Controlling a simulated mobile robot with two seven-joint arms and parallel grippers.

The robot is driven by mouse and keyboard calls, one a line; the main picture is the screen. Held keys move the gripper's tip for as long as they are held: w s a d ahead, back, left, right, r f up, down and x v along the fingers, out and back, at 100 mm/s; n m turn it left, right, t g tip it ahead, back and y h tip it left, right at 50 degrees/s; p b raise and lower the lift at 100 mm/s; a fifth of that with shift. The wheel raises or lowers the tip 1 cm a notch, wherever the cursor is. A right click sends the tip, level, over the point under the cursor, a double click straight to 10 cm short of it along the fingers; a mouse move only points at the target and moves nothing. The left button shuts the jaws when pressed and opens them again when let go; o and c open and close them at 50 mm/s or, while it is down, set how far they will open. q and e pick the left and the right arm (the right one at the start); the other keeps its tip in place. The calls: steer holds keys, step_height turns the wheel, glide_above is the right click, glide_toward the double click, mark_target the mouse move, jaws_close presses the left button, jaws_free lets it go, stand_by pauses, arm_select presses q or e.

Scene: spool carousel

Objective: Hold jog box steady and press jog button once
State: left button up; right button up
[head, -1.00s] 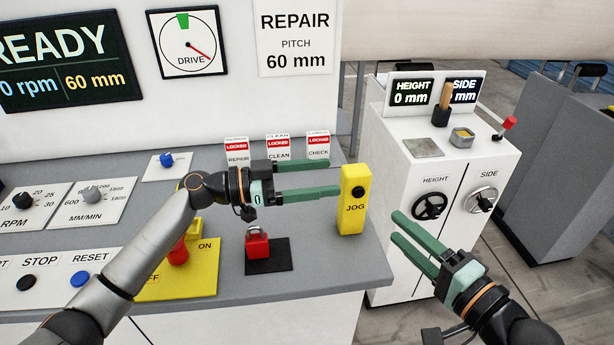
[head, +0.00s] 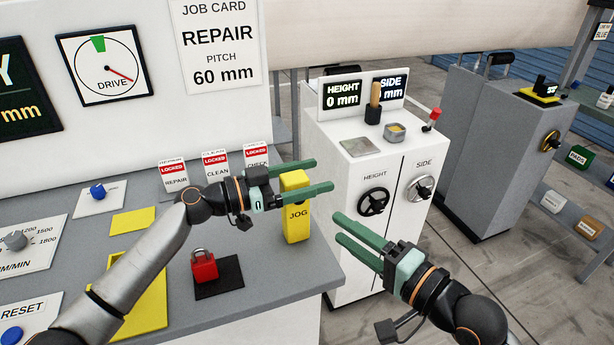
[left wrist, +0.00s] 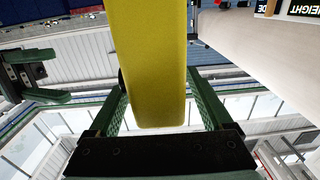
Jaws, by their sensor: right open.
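The yellow jog box (head: 297,228) stands upright near the right end of the grey console, its JOG label facing me. My left gripper (head: 322,175) reaches across its top part, one finger behind and one in front. Its jaws look open; I cannot tell whether they touch the box. The front finger hides the black button's place in the head view. In the left wrist view the yellow box (left wrist: 152,60) stands between both fingers. My right gripper (head: 336,226) is open and empty, right of the box and lower in the picture. It also shows in the left wrist view (left wrist: 28,78).
A red padlock (head: 204,267) sits on a black pad left of the box. Several red LOCKED tags (head: 215,158) stand behind. A white cabinet (head: 345,265) with HEIGHT and SIDE handwheels stands to the right, across a gap from the console.

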arm_select(q)
jaws_close()
arm_select(e)
jaws_close()
stand_by(0.7)
stand_by(1.3)
